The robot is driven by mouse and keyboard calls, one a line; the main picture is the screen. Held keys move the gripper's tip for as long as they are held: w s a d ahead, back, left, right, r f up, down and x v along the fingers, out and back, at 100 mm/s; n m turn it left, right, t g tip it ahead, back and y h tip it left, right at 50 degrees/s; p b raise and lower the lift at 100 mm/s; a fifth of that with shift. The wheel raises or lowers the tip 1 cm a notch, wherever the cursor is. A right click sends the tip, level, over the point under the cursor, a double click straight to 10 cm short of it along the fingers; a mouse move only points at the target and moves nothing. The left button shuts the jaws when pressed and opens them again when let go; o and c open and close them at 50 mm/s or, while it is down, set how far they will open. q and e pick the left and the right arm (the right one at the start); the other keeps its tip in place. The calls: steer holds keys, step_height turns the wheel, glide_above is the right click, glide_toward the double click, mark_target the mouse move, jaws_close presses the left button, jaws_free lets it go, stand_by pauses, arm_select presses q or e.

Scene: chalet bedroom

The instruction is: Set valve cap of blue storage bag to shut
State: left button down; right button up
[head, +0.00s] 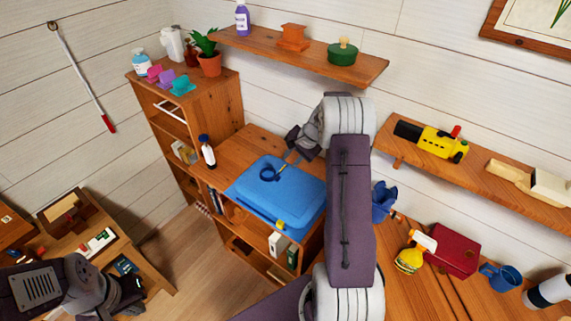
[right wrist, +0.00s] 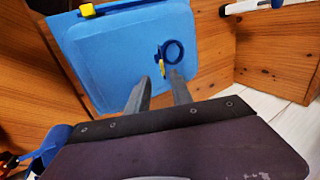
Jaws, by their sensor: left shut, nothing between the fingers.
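The blue storage bag (head: 282,196) lies flat on a wooden cabinet, and it also shows in the right wrist view (right wrist: 115,60). A dark blue ring-shaped valve (head: 271,174) is on it, clearer in the right wrist view (right wrist: 181,50), with a small yellow part (right wrist: 162,67) at its side. The cap's exact position is too small to tell. My right gripper (right wrist: 160,77) is open and empty, its fingertips close to the valve in the picture; whether they touch is unclear. My left gripper (head: 138,297) is shut and empty at lower left, far from the bag.
A yellow slider (head: 280,224) sits on the bag's front edge. A blue glove-like item (head: 383,200), a spray bottle (head: 411,257), a red box (head: 453,250) and a blue mug (head: 502,277) are to the right. A shelf (head: 300,57) hangs above.

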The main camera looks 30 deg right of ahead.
mark_target(284, 167)
steer(key=x, duration=0.2)
steer(key=p+x, duration=0.1)
steer(key=x, duration=0.3)
steer(key=shift+w+a+f, duration=0.1)
steer(key=shift+w+f, duration=0.05)
steer(key=shift+w, duration=0.3)
steer(key=shift+s, duration=0.3)
jaws_close()
stand_by(0.5)
